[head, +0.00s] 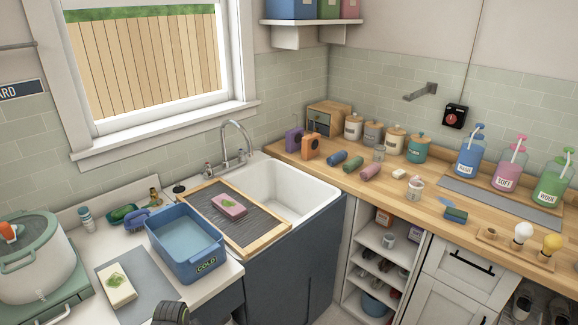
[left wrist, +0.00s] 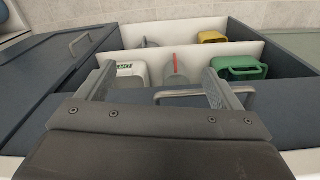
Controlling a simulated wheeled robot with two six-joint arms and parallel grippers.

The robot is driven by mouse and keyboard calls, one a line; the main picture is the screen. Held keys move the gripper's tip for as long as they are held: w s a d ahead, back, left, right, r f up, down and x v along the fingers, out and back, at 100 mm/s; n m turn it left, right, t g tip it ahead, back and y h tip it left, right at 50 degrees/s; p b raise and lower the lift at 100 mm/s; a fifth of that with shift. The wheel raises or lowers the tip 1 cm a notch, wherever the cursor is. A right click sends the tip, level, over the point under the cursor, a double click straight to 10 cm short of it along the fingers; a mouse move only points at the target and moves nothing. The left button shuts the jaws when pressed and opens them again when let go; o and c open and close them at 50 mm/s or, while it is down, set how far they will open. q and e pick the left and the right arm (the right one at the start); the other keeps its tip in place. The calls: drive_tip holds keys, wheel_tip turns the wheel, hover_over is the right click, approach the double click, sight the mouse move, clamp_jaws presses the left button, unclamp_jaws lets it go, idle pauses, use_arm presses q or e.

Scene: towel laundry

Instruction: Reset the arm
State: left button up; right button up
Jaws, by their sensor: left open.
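My left gripper (left wrist: 158,72) shows in the left wrist view with its two grey fingers wide apart and nothing held between them. It is over the front of an open dark blue drawer (left wrist: 292,110). The drawer's metal handle (left wrist: 185,94) shows between the fingers and passes behind the right one; I cannot tell whether they touch. In the head view, a dark piece of my arm (head: 172,313) shows at the bottom edge, with no fingers visible. My right gripper is in neither view.
The drawer has white dividers and holds a white container (left wrist: 128,74), a green one (left wrist: 240,68) and a yellow one (left wrist: 212,37). In the head view, a blue basin (head: 186,262) and a pot (head: 40,255) stand on the left counter, beside the sink (head: 310,190).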

use_arm(q)
drive_tip(key=s+a+f+m+b, duration=0.1)
drive_tip(key=s+a+f+b, duration=0.1)
drive_tip(key=s+f, duration=0.8)
drive_tip(key=s+a+f+m+b, duration=0.1)
drive_tip(key=s+f+m+b, duration=0.15)
drive_tip(key=s+f, duration=0.7)
drive_tip(key=s+f+m+b, duration=0.1)
drive_tip(key=s+f+b, duration=0.1)
drive_tip(key=s+f, duration=0.5)
drive_tip(key=s+f+m+b, duration=0.2)
drive_tip(key=s+f, duration=0.6)
drive_tip(key=s, duration=0.8)
drive_tip(key=shift+s+a+f+t+y+b, duration=0.25)
drive_tip(key=shift+s+t+y+b, duration=0.05)
drive_tip(key=shift+t+y, duration=0.1)
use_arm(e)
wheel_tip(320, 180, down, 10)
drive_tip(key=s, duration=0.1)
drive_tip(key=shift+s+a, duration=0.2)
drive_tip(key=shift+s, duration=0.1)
